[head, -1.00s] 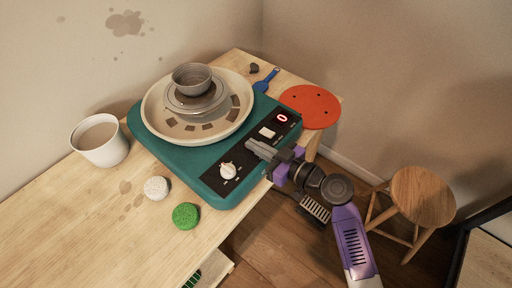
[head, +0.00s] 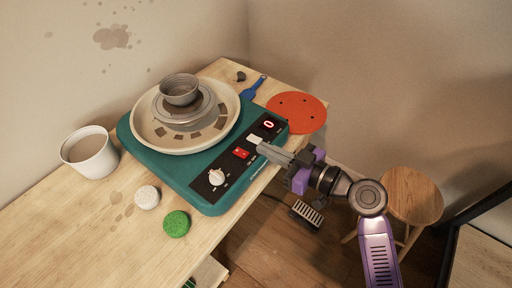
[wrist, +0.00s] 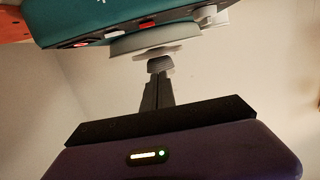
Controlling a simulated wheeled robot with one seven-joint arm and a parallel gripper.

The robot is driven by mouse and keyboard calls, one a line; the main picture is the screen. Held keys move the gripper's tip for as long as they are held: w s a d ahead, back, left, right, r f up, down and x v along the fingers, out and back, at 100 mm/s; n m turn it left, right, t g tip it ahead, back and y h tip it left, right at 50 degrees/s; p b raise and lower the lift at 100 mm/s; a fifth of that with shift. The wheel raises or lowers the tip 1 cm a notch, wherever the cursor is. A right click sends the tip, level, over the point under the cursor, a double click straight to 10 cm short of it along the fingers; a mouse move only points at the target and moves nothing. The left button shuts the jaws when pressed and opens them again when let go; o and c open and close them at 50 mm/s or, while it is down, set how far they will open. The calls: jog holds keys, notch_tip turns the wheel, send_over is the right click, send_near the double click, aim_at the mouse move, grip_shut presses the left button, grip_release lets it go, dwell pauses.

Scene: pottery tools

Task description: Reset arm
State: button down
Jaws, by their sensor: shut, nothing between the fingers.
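My gripper (head: 264,149) is shut and empty, with its fingertips close to the front control panel of the teal pottery wheel (head: 160,163). The panel has a white dial (head: 216,177), a red switch (head: 240,153), a white switch (head: 254,139) and a small red display reading 0 (head: 268,125). A grey clay bowl (head: 179,88) sits on the wheel head inside the cream splash pan (head: 150,135). In the wrist view the shut fingers (wrist: 157,90) point toward the wheel, which appears at the top (wrist: 100,25). I cannot tell whether the fingertips touch the panel.
A white cup (head: 92,158) stands at the left of the wooden table (head: 75,225). A white sponge (head: 147,197) and a green sponge (head: 176,223) lie in front. An orange disc (head: 297,112) and blue tool (head: 254,87) lie at the right. A wooden stool (head: 412,194) stands on the floor.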

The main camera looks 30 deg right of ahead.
jog(key=shift+s+d+r, duration=0.1)
jog(key=shift+s+d, duration=0.05)
jog(key=shift+s, duration=0.2)
dwell(0.4)
jog(key=w+d+r+m+t+h, duration=0.1)
jog(key=d+m+h, duration=0.3)
jog(key=d, duration=0.1)
jog(key=s+d+f+m+h, duration=0.2)
jog(key=s+m+h, duration=0.25)
jog(key=s, duration=0.25)
jog(key=s+a+n, duration=0.1)
jog(key=s+a, duration=0.4)
jog(key=s, duration=0.7)
jog(key=s+a+n+g+y, duration=0.1)
jog(key=s+a, duration=0.4)
jog(key=s, duration=0.8)
jog(key=shift+r+n, duration=0.3)
jog(key=shift+n, duration=0.45)
jog(key=shift+y, duration=0.25)
